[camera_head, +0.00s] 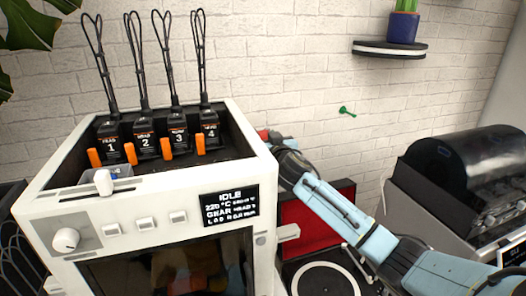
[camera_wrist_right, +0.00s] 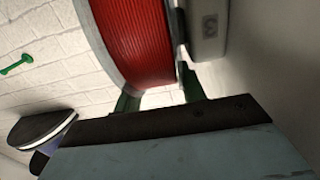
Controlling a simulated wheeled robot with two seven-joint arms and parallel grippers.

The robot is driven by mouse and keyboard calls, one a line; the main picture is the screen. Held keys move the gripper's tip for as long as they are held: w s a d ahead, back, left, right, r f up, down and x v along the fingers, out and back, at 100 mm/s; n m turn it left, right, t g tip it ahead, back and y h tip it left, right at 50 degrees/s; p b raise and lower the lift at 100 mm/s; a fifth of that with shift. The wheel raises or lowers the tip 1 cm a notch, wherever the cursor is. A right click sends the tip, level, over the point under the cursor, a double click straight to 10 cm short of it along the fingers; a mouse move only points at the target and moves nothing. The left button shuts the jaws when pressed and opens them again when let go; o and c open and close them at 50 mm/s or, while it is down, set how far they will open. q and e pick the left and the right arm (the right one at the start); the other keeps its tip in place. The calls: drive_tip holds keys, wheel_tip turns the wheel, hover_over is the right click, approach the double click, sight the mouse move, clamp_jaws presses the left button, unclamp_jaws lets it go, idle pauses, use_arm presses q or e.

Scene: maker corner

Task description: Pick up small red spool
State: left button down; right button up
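A red spool (camera_wrist_right: 145,45) with pale rims fills the upper middle of the right wrist view, very close to the camera. A small red patch (camera_head: 263,134) shows at the printer's right rear edge in the head view; it may be the same spool. My right gripper (camera_wrist_right: 160,96) is at the spool, its two green fingers apart near the spool's lower end, one towards each rim. The fingertips are partly hidden, so I cannot tell whether they press on it. In the head view the printer's corner hides most of this gripper. My left gripper is not in view.
A white printer (camera_head: 40,212) with a display and several numbered black units stands at left, beside my right arm. A black domed machine (camera_head: 465,170) is at right. A wall shelf (camera_head: 390,49) holds a plant pot.

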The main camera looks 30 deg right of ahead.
clamp_jaws()
drive_tip(key=shift+r, duration=0.1)
drive_tip(key=shift+r, duration=0.1)
